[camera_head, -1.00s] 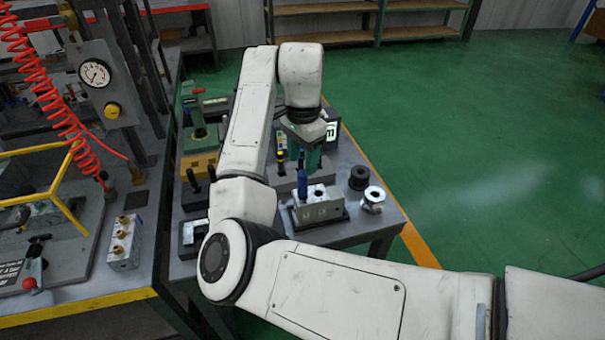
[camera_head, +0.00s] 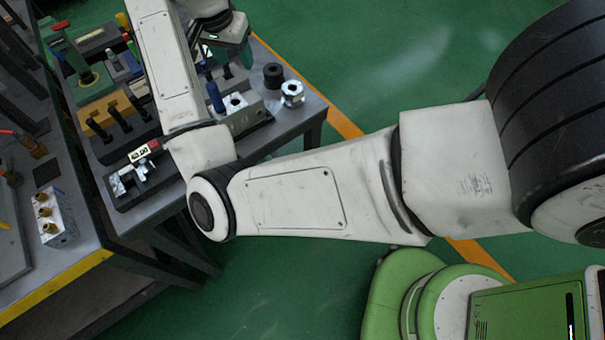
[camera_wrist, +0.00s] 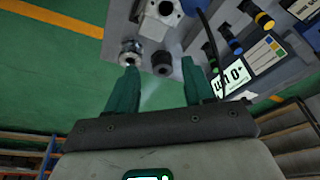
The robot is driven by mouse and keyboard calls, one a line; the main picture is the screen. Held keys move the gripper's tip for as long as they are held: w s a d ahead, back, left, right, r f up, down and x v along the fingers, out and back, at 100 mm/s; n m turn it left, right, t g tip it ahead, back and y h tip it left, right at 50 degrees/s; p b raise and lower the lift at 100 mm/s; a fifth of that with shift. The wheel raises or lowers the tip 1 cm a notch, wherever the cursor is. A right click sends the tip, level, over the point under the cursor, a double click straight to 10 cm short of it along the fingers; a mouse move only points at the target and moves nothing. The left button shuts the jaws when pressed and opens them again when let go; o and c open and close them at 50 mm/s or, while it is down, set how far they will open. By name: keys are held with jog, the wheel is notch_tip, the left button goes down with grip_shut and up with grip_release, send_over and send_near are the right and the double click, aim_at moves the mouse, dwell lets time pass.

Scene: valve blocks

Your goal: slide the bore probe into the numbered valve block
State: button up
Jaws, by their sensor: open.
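A pale metal valve block (camera_head: 243,112) sits on a dark base near the right front of the bench; part of it shows at the top of the wrist view (camera_wrist: 160,18). No number is readable on it. A blue-handled tool (camera_head: 215,97), perhaps the bore probe, stands upright at its left; I cannot tell whether it is in a bore. The wrist view shows several more coloured-handled tools, one blue (camera_wrist: 232,45). My gripper (camera_wrist: 158,66) has its green fingers wide apart and nothing between them. In the head view my gripper (camera_head: 232,62) is behind the block, partly hidden.
A black ring (camera_head: 273,75) and a metal fitting (camera_head: 292,93) stand right of the block. A ported block (camera_head: 55,215) sits on the neighbouring bench. Green floor is clear at right.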

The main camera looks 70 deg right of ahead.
jog(key=s+a+f+n+t+h, duration=0.15)
jog(key=s+a+f+n, duration=0.25)
jog(key=s+f+n, duration=0.65)
jog(key=s+a+f+n+y, duration=0.2)
jog(key=s+a+f, duration=0.3)
jog(key=a, duration=0.3)
jog(key=s+a+f+n+y, duration=0.2)
jog(key=s+a+f+n, duration=0.2)
jog(key=s+a+f, duration=0.2)
jog(key=shift+s+a+g, duration=0.35)
jog(key=shift+a, duration=0.55)
